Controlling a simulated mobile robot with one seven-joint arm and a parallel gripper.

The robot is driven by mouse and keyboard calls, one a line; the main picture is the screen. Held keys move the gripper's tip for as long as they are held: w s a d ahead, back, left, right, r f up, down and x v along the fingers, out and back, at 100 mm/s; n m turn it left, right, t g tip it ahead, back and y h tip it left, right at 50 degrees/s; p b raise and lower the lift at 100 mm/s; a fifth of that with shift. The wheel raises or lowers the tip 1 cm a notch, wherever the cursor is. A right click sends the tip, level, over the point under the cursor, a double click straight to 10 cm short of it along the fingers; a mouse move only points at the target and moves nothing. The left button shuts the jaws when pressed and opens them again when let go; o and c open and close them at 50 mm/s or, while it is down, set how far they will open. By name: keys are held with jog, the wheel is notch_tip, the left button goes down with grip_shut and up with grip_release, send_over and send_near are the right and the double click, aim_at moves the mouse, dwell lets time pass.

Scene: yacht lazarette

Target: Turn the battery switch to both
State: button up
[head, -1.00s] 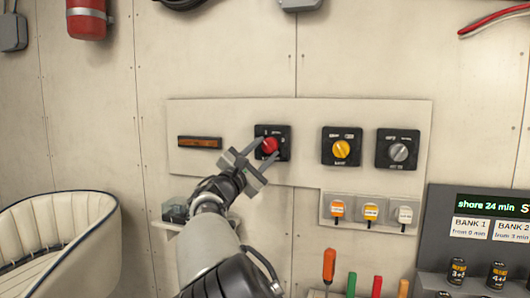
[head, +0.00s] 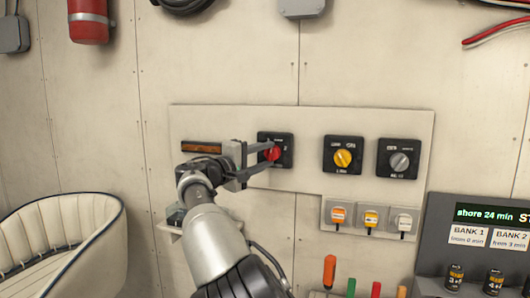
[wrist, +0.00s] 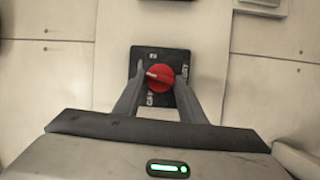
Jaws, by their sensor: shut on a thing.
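A red rotary knob (head: 272,153) sits on a square black switch plate (head: 289,140), the leftmost of three switches on the pale panel. My gripper (head: 271,155) reaches it from the left, its two fingers closed on the knob, one above and one below in the head view. In the wrist view the red knob (wrist: 160,77) lies between the fingertips of my gripper (wrist: 160,80). A pale pointer mark on the knob points to the left there. The black plate (wrist: 158,54) has white lettering, partly hidden by the fingers and too small to read.
A yellow-knob switch (head: 343,158) and a grey-knob switch (head: 399,161) stand to the right. A brown strip (head: 201,147) is at the left. Coloured handles (head: 330,270) stand below, beside a display unit (head: 480,240).

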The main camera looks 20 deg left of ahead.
jog(key=shift+f+m+g+p, duration=0.1)
jog(key=shift+m+g+p, duration=0.2)
jog(key=shift+m, duration=0.3)
jog(key=o, duration=1)
jog(key=b+v, duration=0.3)
jog(key=v, duration=1.4)
jog(key=shift+s, duration=0.25)
